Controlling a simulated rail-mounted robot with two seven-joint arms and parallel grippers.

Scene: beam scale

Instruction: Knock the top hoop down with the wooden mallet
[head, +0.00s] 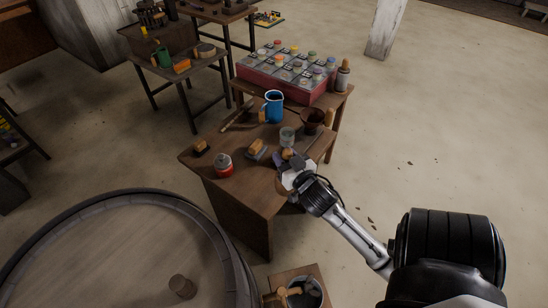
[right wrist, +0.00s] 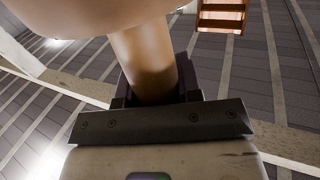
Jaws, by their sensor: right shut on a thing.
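My right gripper (head: 289,168) is over the near right part of the wooden table. In the right wrist view its jaws (right wrist: 157,100) are shut on the handle of the wooden mallet (right wrist: 145,55), whose broad head fills the upper left. In the head view a small tan piece of the mallet (head: 287,154) shows at the gripper; the rest is hidden. The large round cask (head: 100,245) stands at the lower left, apart from the gripper. A dark hoop (head: 130,191) runs around its upper edge. My left gripper is not in view.
The table (head: 240,188) holds a blue jug (head: 273,107), a red-and-white tin (head: 223,166), a brown bowl (head: 313,117) and a glass (head: 287,136). A red crate of jars (head: 262,80) stands behind. A brown plug (head: 181,286) stands within the cask's rim. A bucket (head: 318,288) is at the bottom.

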